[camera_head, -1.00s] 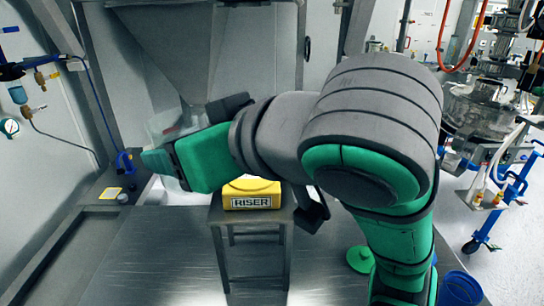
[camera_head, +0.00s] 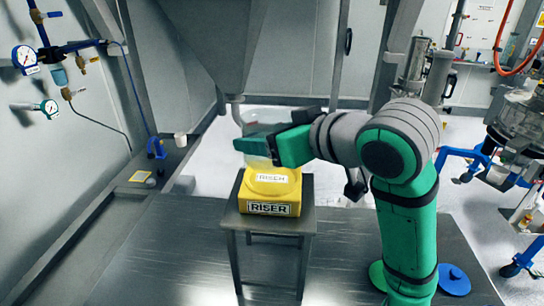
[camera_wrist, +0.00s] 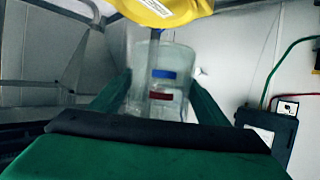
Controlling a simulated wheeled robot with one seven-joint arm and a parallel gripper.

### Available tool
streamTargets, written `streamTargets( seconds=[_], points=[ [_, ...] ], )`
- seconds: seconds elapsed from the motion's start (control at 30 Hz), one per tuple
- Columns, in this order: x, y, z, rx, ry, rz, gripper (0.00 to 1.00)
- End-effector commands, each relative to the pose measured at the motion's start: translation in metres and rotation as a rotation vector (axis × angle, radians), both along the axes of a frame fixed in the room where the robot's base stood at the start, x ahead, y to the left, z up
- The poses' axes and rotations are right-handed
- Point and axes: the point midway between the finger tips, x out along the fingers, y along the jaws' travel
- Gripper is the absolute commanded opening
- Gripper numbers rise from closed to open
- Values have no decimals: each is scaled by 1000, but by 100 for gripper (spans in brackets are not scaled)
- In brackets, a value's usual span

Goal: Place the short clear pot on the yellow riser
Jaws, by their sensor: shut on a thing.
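The yellow riser (camera_head: 272,207) stands on a small metal stool in the head view, with RISER labels on its front. The clear pot is in my gripper (camera_head: 257,146), which is shut on it. In the head view the pot's pale see-through wall (camera_head: 254,128) shows around the green fingers, just above the riser's back part. I cannot tell whether its base touches the riser. In the wrist view the pot (camera_wrist: 158,75) sits upright between the two green fingers, with blue and red marks on it. A yellow piece (camera_wrist: 170,8) with a label shows at that view's top edge.
The metal stool (camera_head: 233,217) stands on a bare steel platform (camera_head: 160,240). A hopper outlet (camera_head: 236,108) hangs close above and behind the pot. A small white cup (camera_head: 181,140) stands on the left ledge. A blue disc (camera_head: 454,280) lies at the lower right.

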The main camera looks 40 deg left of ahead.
Motion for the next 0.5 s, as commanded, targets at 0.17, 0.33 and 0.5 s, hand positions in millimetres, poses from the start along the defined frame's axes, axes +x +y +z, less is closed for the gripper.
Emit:
streamTargets(
  seconds=[0.17, 0.33, 0.5],
  points=[
    [15, 4, -19, 0, 2, -1, 45],
    [20, 6, -25, 0, 1, 1, 45],
    [26, 8, -44, 1, 3, 1, 45]
  ],
)
